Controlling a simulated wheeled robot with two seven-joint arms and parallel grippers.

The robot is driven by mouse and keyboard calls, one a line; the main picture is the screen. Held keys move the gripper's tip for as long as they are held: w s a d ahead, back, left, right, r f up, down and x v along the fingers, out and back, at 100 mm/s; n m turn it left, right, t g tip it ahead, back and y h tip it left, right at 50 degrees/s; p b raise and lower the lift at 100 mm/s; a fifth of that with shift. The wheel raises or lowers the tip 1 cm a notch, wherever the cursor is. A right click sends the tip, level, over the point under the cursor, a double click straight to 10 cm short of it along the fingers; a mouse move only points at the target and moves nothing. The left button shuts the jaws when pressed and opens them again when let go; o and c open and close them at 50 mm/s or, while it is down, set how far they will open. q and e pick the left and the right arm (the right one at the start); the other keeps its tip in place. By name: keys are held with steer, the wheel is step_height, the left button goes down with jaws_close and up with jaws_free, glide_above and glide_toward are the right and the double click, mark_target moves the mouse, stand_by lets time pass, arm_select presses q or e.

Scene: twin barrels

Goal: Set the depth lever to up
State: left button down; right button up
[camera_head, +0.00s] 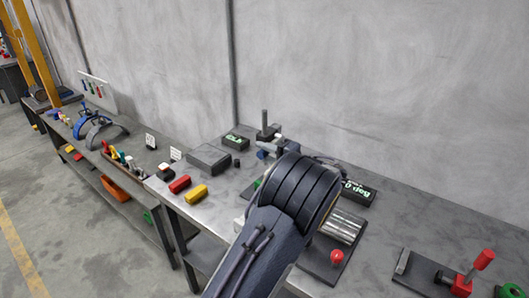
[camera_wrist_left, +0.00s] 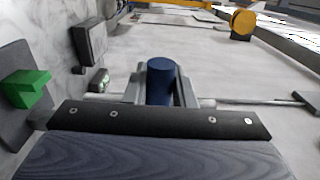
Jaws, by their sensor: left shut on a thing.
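My left gripper (camera_head: 270,149) reaches over the middle of the bench, at the far side of my dark arm. In the left wrist view my gripper (camera_wrist_left: 160,88) is shut on a dark blue cylinder (camera_wrist_left: 160,78), which stands between the two grey fingers. The cylinder looks like a lever's handle, but I cannot tell for certain that it is the depth lever. In the head view a bit of blue (camera_head: 263,153) shows by the fingers. My arm hides much of the device around it. My right gripper is not in view.
A dark upright post (camera_head: 264,122) stands just behind my left gripper. A display reading "0 deg" (camera_head: 357,190) and a ridged metal roller (camera_head: 342,226) lie right of my arm. A red-handled lever (camera_head: 482,262) stands at far right. Red (camera_head: 180,184) and yellow (camera_head: 196,193) blocks lie left.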

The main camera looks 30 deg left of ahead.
arm_select(q)
steer(key=c, duration=1.3)
jaws_free()
steer(key=shift+r, duration=0.1)
steer(key=shift+o, duration=0.2)
steer(key=shift+d, duration=0.55)
steer(key=d+b, duration=0.1)
steer(key=d, duration=0.5)
steer(key=shift+s+d+b, duration=0.25)
steer(key=shift+d+b, duration=0.1)
